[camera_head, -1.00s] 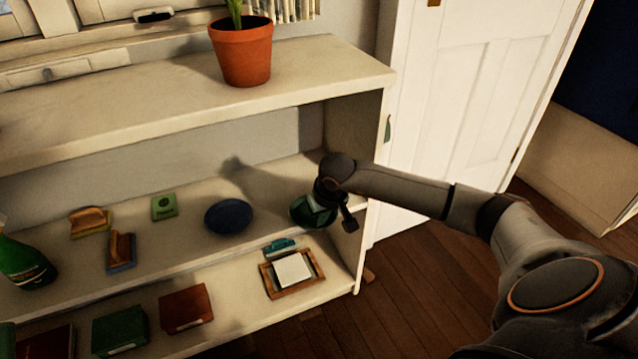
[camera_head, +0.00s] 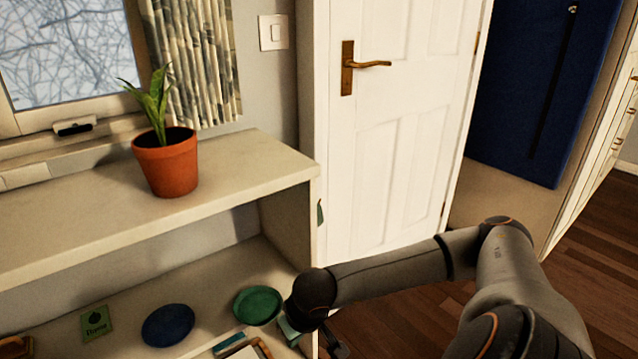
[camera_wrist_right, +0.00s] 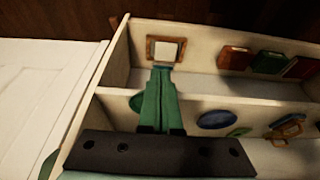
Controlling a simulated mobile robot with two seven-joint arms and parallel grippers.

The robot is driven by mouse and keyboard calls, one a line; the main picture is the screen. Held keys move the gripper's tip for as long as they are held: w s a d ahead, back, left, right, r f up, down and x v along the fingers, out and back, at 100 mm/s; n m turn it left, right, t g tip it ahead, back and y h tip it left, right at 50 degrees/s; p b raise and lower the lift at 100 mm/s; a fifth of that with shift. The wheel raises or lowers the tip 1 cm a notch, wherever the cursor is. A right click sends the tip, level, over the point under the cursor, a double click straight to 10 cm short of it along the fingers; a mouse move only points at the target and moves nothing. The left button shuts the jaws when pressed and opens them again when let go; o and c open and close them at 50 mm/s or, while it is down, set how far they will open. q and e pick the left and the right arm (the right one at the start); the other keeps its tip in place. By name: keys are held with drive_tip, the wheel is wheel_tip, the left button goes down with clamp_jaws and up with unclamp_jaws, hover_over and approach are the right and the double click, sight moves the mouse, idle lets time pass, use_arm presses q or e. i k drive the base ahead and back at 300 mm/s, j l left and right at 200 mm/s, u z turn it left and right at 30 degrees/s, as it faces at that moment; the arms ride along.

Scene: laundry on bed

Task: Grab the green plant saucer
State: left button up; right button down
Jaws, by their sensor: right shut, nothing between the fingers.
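The green plant saucer (camera_head: 257,305) lies on the middle shelf near its right end, most of it in clear view. My right gripper (camera_head: 290,330) is shut and empty, just to the right of the saucer in the head view. In the right wrist view the teal fingers (camera_wrist_right: 161,75) are closed together and point across the shelf. They hide part of the saucer, whose green edge (camera_wrist_right: 136,103) shows beside them. I cannot tell whether the fingers touch it. My left gripper is not in view.
The upper shelf board (camera_head: 240,180) with a potted plant (camera_head: 166,160) is above. A wooden frame (camera_wrist_right: 151,48) lies on the lower shelf. A white door (camera_head: 395,140) stands at right.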

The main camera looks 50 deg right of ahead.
sight(258, 305)
drive_tip(key=i+j+z, duration=0.3)
drive_tip(key=j+z, duration=0.3)
drive_tip(key=i+j+z, duration=0.1)
drive_tip(key=j+z, duration=0.2)
drive_tip(key=j, duration=0.2)
drive_tip(key=j+z, duration=0.3)
drive_tip(key=j, duration=0.15)
drive_tip(key=i, duration=0.05)
